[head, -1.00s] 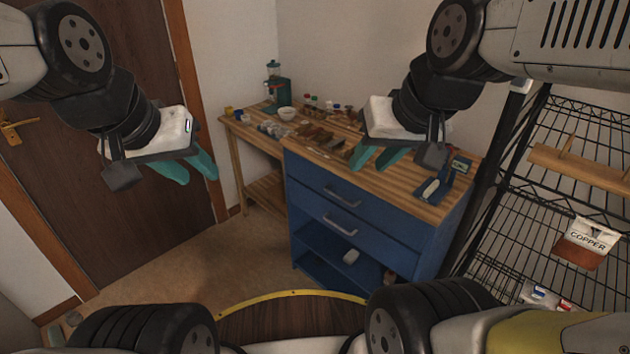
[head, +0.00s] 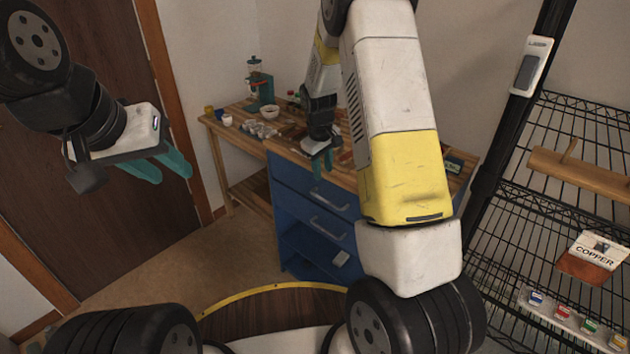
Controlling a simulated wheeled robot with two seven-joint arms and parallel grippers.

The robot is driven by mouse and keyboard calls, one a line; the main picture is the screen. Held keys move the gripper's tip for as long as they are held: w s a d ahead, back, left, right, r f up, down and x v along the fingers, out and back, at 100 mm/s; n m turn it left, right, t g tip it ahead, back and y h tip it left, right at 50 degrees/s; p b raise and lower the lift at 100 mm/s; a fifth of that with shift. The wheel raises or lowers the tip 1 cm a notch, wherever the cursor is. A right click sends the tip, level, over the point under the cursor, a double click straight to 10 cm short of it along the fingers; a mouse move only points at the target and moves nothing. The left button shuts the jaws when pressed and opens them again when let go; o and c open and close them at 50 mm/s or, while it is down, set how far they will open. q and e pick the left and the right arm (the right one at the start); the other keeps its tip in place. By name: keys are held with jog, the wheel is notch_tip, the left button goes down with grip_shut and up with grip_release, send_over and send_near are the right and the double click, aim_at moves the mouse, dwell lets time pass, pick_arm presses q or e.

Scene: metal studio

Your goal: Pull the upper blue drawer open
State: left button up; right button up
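The blue cabinet has an upper drawer (head: 292,187) with a silver bar handle (head: 328,202); this drawer looks closed. A lower drawer (head: 288,219) with its own handle (head: 328,229) is below it. My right gripper (head: 322,164), with teal fingers, hangs at the cabinet's top front edge, just above the upper handle and apart from it. Its fingers look slightly parted with nothing between them. My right arm hides the right part of the drawers. My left gripper (head: 162,167) is open and empty in front of the door, far left of the cabinet.
The wooden worktop (head: 345,178) holds a teal machine (head: 260,86), a white bowl (head: 269,112) and small items. A grey object (head: 341,259) sits on the cabinet's open shelf. A black wire rack (head: 520,215) stands at right. The floor left of the cabinet is clear.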

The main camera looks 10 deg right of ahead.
send_near(325, 200)
jog(key=shift+n+h, duration=0.4)
jog(key=shift+n, duration=0.1)
jog(key=x, duration=0.7)
jog(key=shift+w+a+f, duration=0.1)
jog(key=shift+a+f, duration=0.1)
jog(key=shift+f, duration=0.2)
grip_shut()
dwell(0.6)
